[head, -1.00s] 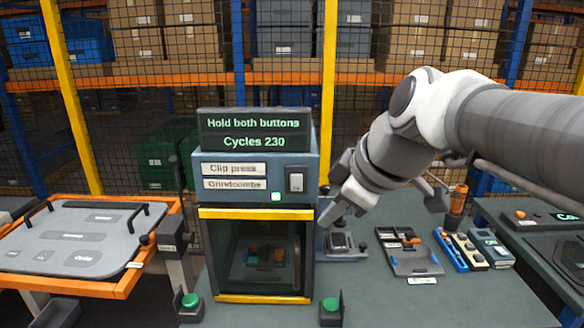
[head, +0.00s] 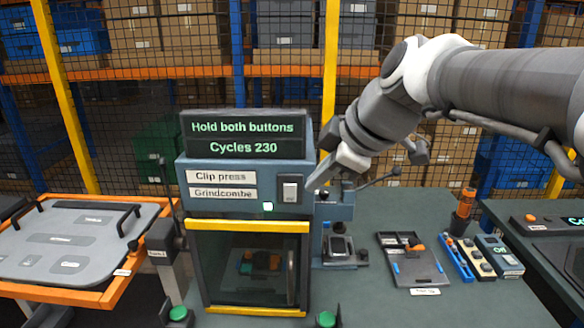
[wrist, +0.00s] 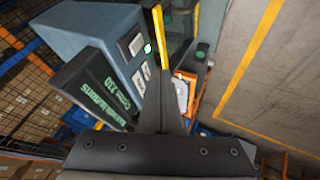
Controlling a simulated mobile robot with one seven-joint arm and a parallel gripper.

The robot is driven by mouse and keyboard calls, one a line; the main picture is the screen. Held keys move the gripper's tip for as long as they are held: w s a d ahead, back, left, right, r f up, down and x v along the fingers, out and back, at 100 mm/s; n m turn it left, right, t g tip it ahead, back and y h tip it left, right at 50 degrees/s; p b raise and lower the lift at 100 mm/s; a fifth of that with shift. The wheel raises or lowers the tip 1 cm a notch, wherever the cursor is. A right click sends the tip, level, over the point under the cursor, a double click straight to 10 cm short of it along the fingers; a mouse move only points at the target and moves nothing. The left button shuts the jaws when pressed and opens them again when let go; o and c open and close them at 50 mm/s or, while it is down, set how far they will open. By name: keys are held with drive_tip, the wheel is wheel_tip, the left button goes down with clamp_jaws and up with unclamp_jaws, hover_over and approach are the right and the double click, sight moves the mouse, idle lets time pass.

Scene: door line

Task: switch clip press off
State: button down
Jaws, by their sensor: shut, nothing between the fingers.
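The clip press (head: 246,176) is a blue-grey machine with a dark display on top reading "Hold both buttons" and "Cycles 230". A small green lamp (head: 268,206) glows below. My gripper (head: 310,187) is shut and empty, its tip just right of the switch; I cannot tell whether it touches. In the wrist view, the switch (wrist: 136,44) and the lit lamp (wrist: 147,48) lie just left of my gripper's fingers (wrist: 158,45).
Two green buttons, left (head: 179,314) and right (head: 326,319), stand before the press. A small lever device (head: 340,240) stands right of it. A grey parts tray (head: 412,262) lies farther right. An orange-edged cart (head: 120,278) is at the left.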

drive_tip(key=p, duration=0.3)
approach(290, 193)
drive_tip(key=s+x, duration=0.1)
drive_tip(key=x, duration=0.5)
drive_tip(key=shift+a+f, duration=0.2)
drive_tip(key=shift+a, duration=0.15)
